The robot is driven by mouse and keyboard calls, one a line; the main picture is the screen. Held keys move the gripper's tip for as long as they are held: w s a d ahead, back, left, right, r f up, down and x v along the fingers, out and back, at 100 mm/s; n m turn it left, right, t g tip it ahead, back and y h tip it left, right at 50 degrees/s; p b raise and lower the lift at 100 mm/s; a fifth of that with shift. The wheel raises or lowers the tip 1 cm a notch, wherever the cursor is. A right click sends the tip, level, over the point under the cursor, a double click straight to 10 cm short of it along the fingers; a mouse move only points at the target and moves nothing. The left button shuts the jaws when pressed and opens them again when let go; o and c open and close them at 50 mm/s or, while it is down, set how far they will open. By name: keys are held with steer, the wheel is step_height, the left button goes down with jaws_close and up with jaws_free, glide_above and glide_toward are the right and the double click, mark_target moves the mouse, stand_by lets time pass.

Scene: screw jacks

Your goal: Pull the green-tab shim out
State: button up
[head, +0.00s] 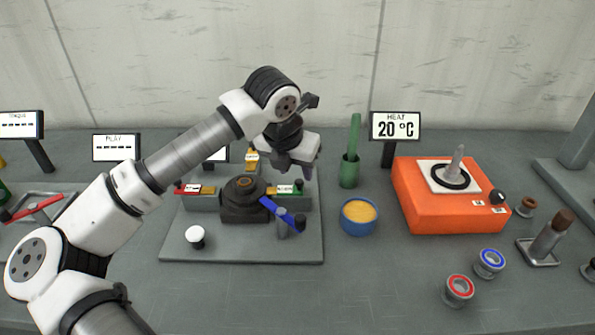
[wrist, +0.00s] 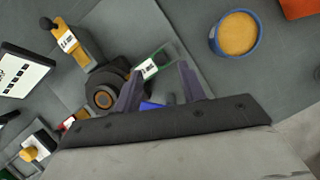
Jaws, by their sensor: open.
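In the wrist view the green-tab shim (wrist: 150,67) shows just beyond and between my fingers. My gripper (head: 296,170) is open above and slightly behind it, apparently empty. In the wrist view my gripper (wrist: 160,78) has two fingers spread wide apart. Whether either finger touches the shim I cannot tell.
A blue lever (head: 281,213) crosses in front of the green shim. Red (head: 194,189) and yellow (head: 252,161) tab shims sit left and behind. A white knob (head: 195,236) stands on the base plate (head: 255,247). A blue bowl (head: 359,216) and green holder (head: 349,172) stand to the right.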

mark_target(299, 181)
steer(key=shift+x, duration=1.85)
jaws_close()
